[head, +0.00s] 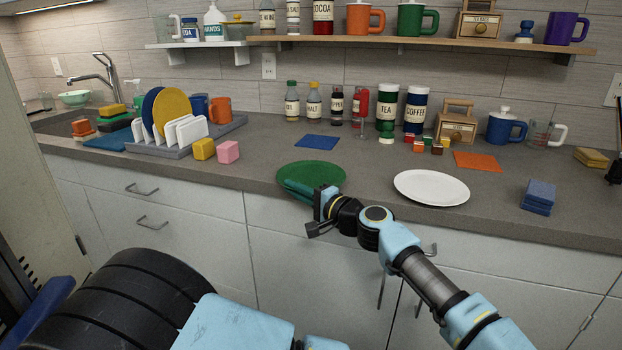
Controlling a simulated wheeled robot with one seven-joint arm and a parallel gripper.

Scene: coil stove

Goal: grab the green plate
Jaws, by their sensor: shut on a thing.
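The green plate (318,174) is at the front edge of the grey counter, left of a white plate. My gripper (303,190) reaches its near rim from the front. The gripper is shut on the plate's near edge. The fingers look green like the plate, so their exact outline is hard to tell. I cannot tell whether the plate is lifted off the counter.
The white plate (431,187) lies to the right, with blue sponges (538,196) beyond it. A blue mat (317,142) is behind the green plate. A dish rack (184,145) and pink block (228,152) stand left. Drawer handles (153,223) protrude below the counter.

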